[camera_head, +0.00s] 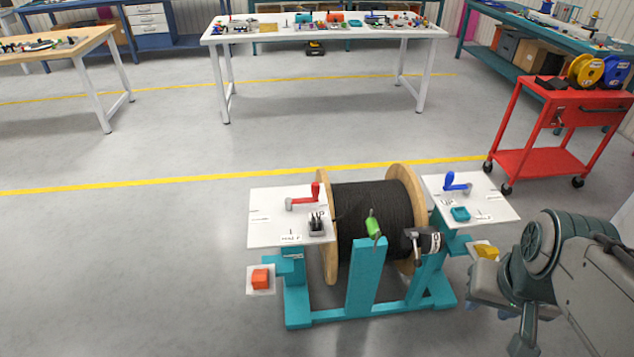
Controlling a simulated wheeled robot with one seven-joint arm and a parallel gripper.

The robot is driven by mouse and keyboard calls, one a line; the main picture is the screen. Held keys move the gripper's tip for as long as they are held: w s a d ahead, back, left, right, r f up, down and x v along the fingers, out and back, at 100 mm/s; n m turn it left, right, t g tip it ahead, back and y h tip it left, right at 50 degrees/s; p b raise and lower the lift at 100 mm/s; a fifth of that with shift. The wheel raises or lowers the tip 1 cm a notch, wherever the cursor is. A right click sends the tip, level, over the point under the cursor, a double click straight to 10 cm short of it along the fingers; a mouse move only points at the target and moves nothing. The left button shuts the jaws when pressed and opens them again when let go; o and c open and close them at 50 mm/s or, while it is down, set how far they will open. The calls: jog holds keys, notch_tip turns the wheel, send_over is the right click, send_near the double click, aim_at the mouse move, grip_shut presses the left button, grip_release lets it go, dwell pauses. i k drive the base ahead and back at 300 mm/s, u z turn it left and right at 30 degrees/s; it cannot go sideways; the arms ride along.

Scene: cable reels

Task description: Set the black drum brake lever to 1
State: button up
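The teal stand holds a large drum (370,215) of black cable with wooden flanges. A black lever fitting (415,240) with a pale metal part sits at the drum's lower right, beside a white-marked black collar (434,241). Its exact setting is too small to read. A green handle (374,225) tops the teal front post. My gripper (478,287) is at the lower right, beside the stand and apart from the black lever. Its fingers are not clear enough to tell open from shut.
A red lever (305,198) and black switch (316,223) sit on the left white panel (262,225); a blue lever (456,183) is on the right panel (500,207). An orange button (261,279) is at left, a yellow one (487,251) near my gripper. A red cart (545,160) stands behind right.

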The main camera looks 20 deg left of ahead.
aim_at(417, 263)
jog(key=u, duration=0.35)
jog(key=i, duration=0.85)
jog(key=u, duration=0.95)
jog(key=i, duration=0.25)
jog(key=z, duration=1.05)
jog(key=k, duration=0.3)
jog(key=i, duration=0.3)
jog(key=z, duration=0.5)
